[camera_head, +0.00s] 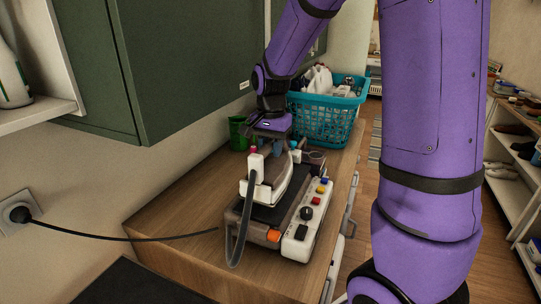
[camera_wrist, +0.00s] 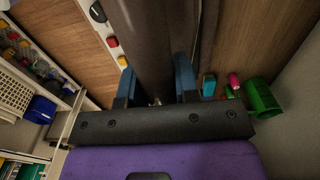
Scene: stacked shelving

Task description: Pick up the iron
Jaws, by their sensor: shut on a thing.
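The iron (camera_head: 291,186) is white and grey, with a grey hose running down its near side. It is over the dark top of a grey and white base unit (camera_head: 297,238) on a wooden counter. I cannot tell whether it touches the base. My gripper (camera_head: 274,137) comes down from above onto the iron's upper part. In the wrist view, its blue fingers (camera_wrist: 155,78) are on either side of a dark grey part, which seems to be the iron's handle. The grip contact is partly hidden in the head view.
A teal basket (camera_head: 325,120) of bottles stands behind on the counter (camera_head: 180,215). A green cup (camera_head: 238,132) is beside it. A green cabinet (camera_head: 190,60) hangs at the left. A black cord runs from a wall socket (camera_head: 18,213). Shoe shelves (camera_head: 515,190) stand at the right.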

